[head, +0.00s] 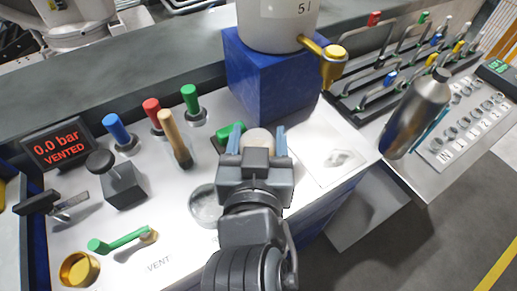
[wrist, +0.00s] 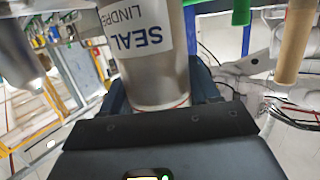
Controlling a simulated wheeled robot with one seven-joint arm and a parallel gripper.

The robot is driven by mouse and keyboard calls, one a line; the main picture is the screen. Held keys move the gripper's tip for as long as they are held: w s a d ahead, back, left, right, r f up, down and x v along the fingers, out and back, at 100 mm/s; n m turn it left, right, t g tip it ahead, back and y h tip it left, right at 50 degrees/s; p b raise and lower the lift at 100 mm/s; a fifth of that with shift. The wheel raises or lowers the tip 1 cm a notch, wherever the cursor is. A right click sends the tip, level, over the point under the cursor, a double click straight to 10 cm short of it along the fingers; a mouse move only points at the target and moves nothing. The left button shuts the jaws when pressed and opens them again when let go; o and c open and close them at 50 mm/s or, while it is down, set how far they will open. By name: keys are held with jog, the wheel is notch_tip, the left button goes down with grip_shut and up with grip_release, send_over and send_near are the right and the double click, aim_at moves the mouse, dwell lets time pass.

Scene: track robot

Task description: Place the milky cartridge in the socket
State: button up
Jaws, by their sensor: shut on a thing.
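My gripper (head: 257,147) is over the middle of the white bench top and shut on the milky cartridge (head: 260,137). In the head view only the cartridge's pale round end shows between the blue fingertips. In the wrist view, a greyish cylinder (wrist: 158,85) stands between the dark blue fingers, with a white label reading "SEAL". Its far end is cut off by the frame. A round grey rimmed opening (head: 205,206) lies in the bench just left of my gripper. I cannot tell for sure whether it is the socket. A brass ring (head: 80,268) sits at the front left.
A blue block (head: 268,78) with a large vessel (head: 278,22) and brass tap stands behind my gripper. Blue, red, green and wooden (head: 175,138) handles rise at the left. A display (head: 60,145) reads "0.0 bar VENTED". A green-handled lever (head: 120,241) lies front left. A metal bottle (head: 417,112) is at right.

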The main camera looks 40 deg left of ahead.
jog(key=shift+f, duration=1.65)
jog(key=shift+f, duration=0.15)
jog(key=shift+f, duration=0.1)
jog(key=o, duration=1.2)
jog(key=shift+o, duration=0.2)
jog(key=shift+r, duration=0.4)
jog(key=b+v, duration=0.1)
jog(key=v, duration=1.1)
jog(key=shift+f, duration=0.2)
